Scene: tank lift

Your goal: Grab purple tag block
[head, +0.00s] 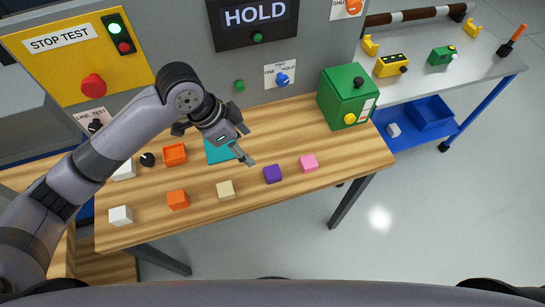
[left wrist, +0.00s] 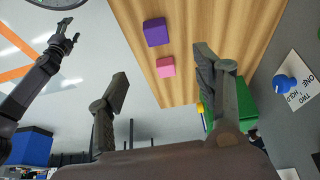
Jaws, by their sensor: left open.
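The purple block (head: 272,173) lies on the wooden table near its front edge, left of a pink block (head: 309,162). My left gripper (head: 246,146) is open and empty above the table, up and left of the purple block and apart from it. In the left wrist view the purple block (left wrist: 156,32) shows beyond the open fingers (left wrist: 161,62), with the pink block (left wrist: 166,67) nearer. My right gripper (left wrist: 68,30) shows small at the upper left of that view, its fingers apart, with nothing seen between them.
A cream block (head: 226,189), orange block (head: 178,200) and white block (head: 121,215) lie left along the front. A teal tray (head: 218,153) is partly under my left gripper. A green box (head: 347,97) stands at the right end. Grey panels line the back.

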